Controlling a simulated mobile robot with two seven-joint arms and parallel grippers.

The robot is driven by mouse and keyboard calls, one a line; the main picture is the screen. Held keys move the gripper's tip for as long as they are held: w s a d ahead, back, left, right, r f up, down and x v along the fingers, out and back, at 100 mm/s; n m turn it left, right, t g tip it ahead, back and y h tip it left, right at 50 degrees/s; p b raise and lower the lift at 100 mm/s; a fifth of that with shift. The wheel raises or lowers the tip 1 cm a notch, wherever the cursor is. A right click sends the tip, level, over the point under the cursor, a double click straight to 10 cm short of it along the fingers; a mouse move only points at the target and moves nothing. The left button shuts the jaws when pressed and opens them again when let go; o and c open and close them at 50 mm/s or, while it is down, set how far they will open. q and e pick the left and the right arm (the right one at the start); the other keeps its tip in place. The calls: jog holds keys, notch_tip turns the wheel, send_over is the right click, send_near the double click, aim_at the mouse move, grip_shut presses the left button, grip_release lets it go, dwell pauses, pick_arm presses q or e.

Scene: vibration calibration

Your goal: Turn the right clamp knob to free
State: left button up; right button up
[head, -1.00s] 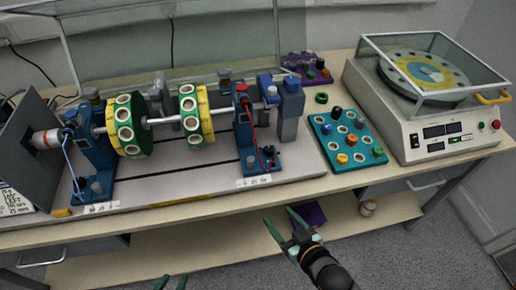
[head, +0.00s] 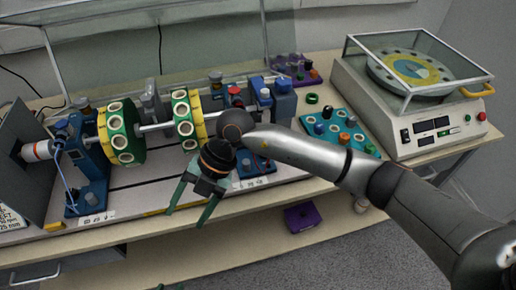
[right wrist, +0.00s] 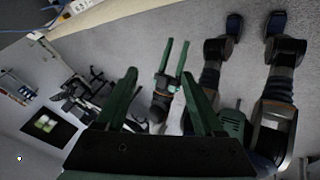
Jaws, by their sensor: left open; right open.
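The right blue bearing stand (head: 251,183) on the shaft rig is partly hidden behind my right arm. A red-topped part (head: 234,91) and a blue-capped block (head: 283,84) show above the arm. I cannot tell which part is the right clamp knob or how it is turned. My right gripper (head: 185,219) is open and empty, in front of the rig's front edge, left of that stand, fingers pointing down. Its fingers also show in the right wrist view (right wrist: 158,74). My left gripper (head: 170,287) barely shows at the bottom edge; it is open and empty in the right wrist view (right wrist: 176,42).
The shaft carries two green-yellow discs (head: 122,132) (head: 186,120). The left blue stand (head: 86,165) is clear of my arms. A teal tray (head: 365,148) of coloured parts lies behind my right arm. A white turntable machine (head: 440,130) stands at right. A purple item (head: 304,217) lies on the lower shelf.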

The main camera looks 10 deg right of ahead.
jog(key=w+d+r+m+t+h, duration=0.25)
jog(key=w+d+h, duration=0.25)
jog(key=w+d, duration=0.3)
jog(key=w+d+r+m+t+h, duration=0.2)
jog(key=w+d+r+t+h, duration=0.25)
jog(key=d, duration=0.45)
jog(key=shift+g+h, duration=0.35)
jog(key=shift+g, duration=0.15)
jog(key=x, duration=0.4)
jog(key=p+x, duration=0.1)
jog(key=x, duration=0.8)
jog(key=shift+w+a+f, duration=0.15)
jog(key=shift+w+f, duration=0.1)
jog(key=shift+w, duration=0.15)
grip_shut()
